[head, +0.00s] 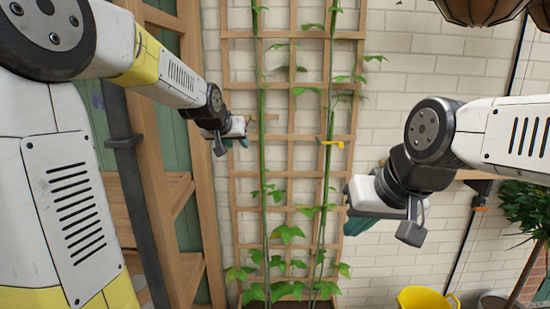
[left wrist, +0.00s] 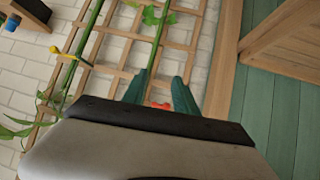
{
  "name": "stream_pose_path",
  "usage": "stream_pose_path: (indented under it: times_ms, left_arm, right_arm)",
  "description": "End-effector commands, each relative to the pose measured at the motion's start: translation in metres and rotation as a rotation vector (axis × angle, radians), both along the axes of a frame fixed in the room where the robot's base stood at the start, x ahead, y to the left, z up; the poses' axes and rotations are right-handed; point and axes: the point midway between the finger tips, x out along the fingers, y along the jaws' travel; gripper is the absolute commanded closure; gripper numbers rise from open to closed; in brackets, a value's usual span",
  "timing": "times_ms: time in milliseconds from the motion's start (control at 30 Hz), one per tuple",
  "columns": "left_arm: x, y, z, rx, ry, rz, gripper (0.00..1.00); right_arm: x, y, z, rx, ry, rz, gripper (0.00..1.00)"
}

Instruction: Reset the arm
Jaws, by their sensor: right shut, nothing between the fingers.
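My left gripper (head: 243,138) is in front of the trellis, near the left plant's stem in the head view. In the left wrist view its two teal fingers (left wrist: 161,82) stand apart, pointing toward the trellis. A small red-orange patch shows low between them; I cannot tell what it is. My right gripper (head: 355,224) is shut and empty at the right edge of the trellis, lower than the left one. A yellow clip (head: 331,142) sits on the right plant's stem (head: 330,170); it also shows in the left wrist view (left wrist: 69,57).
The wooden trellis (head: 292,137) stands against a white brick wall (head: 420,60). A wooden frame (head: 160,130) is close beside my left arm. A yellow bucket (head: 427,298) is at lower right, and hanging pots (head: 478,10) are above my right arm. A leafy plant (head: 524,208) stands far right.

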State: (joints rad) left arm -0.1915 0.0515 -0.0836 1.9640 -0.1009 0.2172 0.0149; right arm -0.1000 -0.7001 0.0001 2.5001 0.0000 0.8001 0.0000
Motion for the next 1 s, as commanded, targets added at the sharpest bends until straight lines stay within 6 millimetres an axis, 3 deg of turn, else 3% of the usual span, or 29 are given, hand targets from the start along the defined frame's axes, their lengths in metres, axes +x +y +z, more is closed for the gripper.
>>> stream_pose_path:
  times_ms: [33,300,400,500,600,700,1000]
  left_arm:
    - [-0.032,0.007,0.006,-0.009,0.027,0.005,0.65]
    - [-0.203,0.024,-0.011,-0.034,0.222,0.005,0.65]
    - [-0.256,0.025,-0.026,-0.036,0.284,0.003,0.65]
    - [-0.295,0.025,-0.040,-0.039,0.331,0.000,0.65]
    - [-0.319,0.025,-0.051,-0.038,0.362,-0.003,0.65]
    - [-0.329,0.024,-0.055,-0.038,0.377,-0.004,0.65]
    - [-0.331,0.024,-0.056,-0.037,0.379,-0.004,0.65]
  right_arm:
    - [0.000,0.000,0.000,0.000,0.000,0.000,1.00]
    - [0.000,0.000,0.000,0.000,0.000,0.000,1.00]
    - [0.000,0.000,0.000,0.000,0.000,0.000,1.00]
    - [0.000,0.000,0.000,0.000,0.000,0.000,1.00]
    - [0.000,0.000,0.000,0.000,0.000,0.000,1.00]
    - [0.000,0.000,0.000,0.000,0.000,0.000,1.00]
    - [0.000,0.000,0.000,0.000,0.000,0.000,1.00]
